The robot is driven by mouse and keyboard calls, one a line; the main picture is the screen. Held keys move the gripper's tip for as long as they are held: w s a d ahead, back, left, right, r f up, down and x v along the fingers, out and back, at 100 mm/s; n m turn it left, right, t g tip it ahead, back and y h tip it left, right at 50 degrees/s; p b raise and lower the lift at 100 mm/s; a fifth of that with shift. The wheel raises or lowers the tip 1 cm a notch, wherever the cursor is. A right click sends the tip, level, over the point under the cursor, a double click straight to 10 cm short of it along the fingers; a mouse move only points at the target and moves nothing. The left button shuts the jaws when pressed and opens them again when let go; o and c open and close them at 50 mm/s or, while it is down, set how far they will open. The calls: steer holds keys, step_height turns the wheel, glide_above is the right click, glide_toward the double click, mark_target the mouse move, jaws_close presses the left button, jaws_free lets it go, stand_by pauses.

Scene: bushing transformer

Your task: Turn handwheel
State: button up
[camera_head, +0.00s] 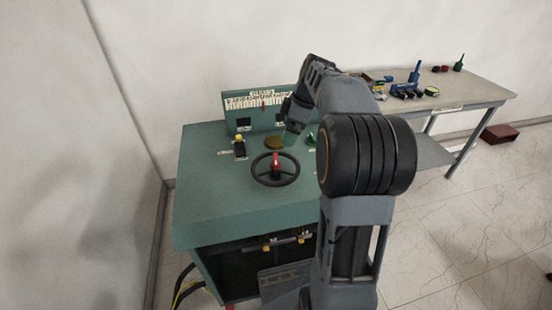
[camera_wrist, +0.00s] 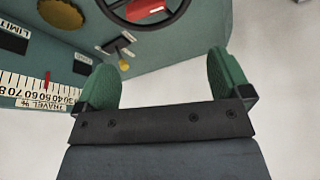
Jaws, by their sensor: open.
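The handwheel (camera_head: 276,184) is a black spoked ring lying on the sloped green top of the console (camera_head: 205,185), with a red part (camera_head: 276,163) at its centre. In the wrist view the handwheel (camera_wrist: 143,27) is cut off by the top edge, beyond my fingers. My gripper (camera_wrist: 160,66) is open and empty, its two green fingers wide apart and clear of the wheel. In the head view my gripper (camera_head: 291,127) is above the rear of the console, behind the wheel, partly hidden by my wrist.
A scale panel (camera_head: 255,101) with a red pointer rises at the back. A workbench (camera_head: 470,91) with tools is at the right.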

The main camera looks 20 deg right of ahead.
mark_target(276, 159)
steer(key=shift+n+y, duration=0.3)
steer(key=shift+n, duration=0.6)
steer(key=x, duration=0.4)
steer(key=w+d+p+x, duration=0.1)
steer(key=x, duration=0.4)
steer(key=d+x, duration=0.1)
steer(key=x, duration=0.3)
steer(key=shift+w+d+f, duration=0.1)
steer(key=shift+w+f, duration=0.3)
steer(key=shift+f, duration=0.15)
steer(key=shift+c, duration=0.2)
steer(key=c, duration=1.2)
steer(key=shift+c, duration=0.2)
